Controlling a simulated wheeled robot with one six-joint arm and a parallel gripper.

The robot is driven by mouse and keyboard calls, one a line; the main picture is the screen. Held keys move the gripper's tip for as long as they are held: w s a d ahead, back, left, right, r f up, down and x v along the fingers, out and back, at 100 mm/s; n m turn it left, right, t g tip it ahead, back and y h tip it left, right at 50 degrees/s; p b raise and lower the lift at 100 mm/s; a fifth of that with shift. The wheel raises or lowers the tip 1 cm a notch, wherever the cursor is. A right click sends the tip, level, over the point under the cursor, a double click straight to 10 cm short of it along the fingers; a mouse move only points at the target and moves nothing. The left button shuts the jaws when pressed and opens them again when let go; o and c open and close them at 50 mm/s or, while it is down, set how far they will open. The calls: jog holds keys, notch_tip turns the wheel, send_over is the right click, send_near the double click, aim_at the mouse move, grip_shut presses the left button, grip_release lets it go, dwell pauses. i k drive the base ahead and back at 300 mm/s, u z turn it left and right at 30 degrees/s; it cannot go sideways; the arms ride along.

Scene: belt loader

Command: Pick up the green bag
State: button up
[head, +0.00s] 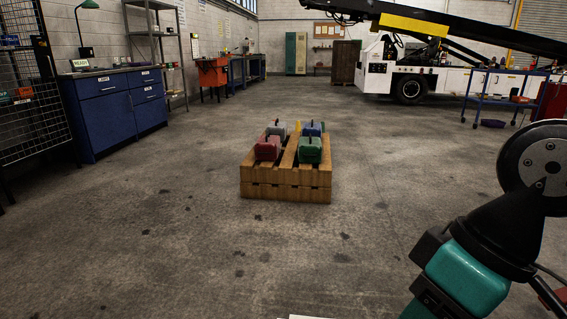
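The green bag (310,150) sits on the front right of a low wooden pallet stack (286,192) in the middle of the floor. A red bag (267,149) is beside it at the front left. A grey bag (276,129) and a blue bag (312,129) sit behind them. Each of the front bags has a dark handle on top. My gripper's fingers are not visible in the head view.
Open concrete floor surrounds the pallet stack. A blue cabinet (121,112) and a metal shelf (158,45) stand at the left. A red workbench (212,73) is farther back. A white belt loader vehicle (378,75) and a blue cart (497,100) stand at the back right.

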aim_at(309, 150)
jog(key=i, duration=2)
jog(key=z, duration=0.2)
jog(key=i, duration=2.7)
jog(key=z, duration=0.1)
